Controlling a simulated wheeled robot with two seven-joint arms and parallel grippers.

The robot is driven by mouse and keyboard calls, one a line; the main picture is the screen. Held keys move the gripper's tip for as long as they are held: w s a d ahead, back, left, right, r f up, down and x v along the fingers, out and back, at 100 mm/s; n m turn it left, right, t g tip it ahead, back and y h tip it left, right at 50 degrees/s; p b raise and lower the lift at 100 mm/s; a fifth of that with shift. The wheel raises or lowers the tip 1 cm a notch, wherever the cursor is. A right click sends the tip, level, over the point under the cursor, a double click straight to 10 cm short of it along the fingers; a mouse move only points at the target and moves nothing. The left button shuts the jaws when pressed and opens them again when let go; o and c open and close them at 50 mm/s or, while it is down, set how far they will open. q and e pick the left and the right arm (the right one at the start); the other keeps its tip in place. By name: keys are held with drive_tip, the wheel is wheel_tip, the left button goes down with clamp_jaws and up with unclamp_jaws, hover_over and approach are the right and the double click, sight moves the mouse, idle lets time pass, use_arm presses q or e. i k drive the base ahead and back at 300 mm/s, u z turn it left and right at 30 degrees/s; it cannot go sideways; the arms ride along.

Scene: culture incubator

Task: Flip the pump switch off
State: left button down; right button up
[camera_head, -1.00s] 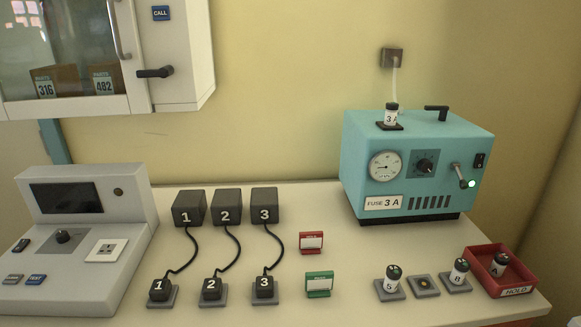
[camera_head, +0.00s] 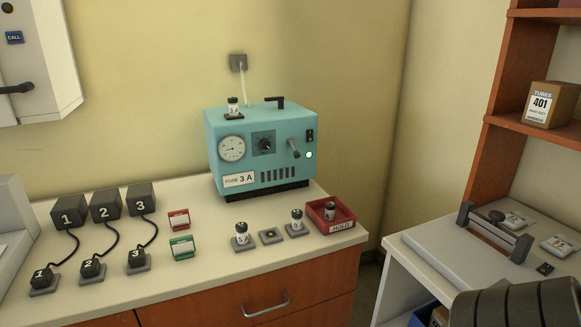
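The pump is a teal box (camera_head: 222,122) at the back of the counter, against the yellow wall. Its front has a round gauge (camera_head: 231,148), a dark dial (camera_head: 264,143), a grey lever (camera_head: 293,147) that slants, and a small black rocker switch (camera_head: 310,135) at the upper right. A round light (camera_head: 309,155) below the rocker glows green. The rocker's position is too small to tell. A label on the front reads FUSE 3 A (camera_head: 239,180).
On the counter (camera_head: 205,270) are numbered black blocks with cords (camera_head: 105,205), red (camera_head: 179,220) and green (camera_head: 182,247) card holders, fuses on pads (camera_head: 241,236) and a red HOLD tray (camera_head: 344,226). A side table (camera_head: 440,250) and shelf (camera_head: 500,150) stand right. The counter before the pump is partly clear.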

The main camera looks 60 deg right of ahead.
sight(310, 133)
drive_tip(key=k, duration=0.4)
drive_tip(key=z, duration=1.05)
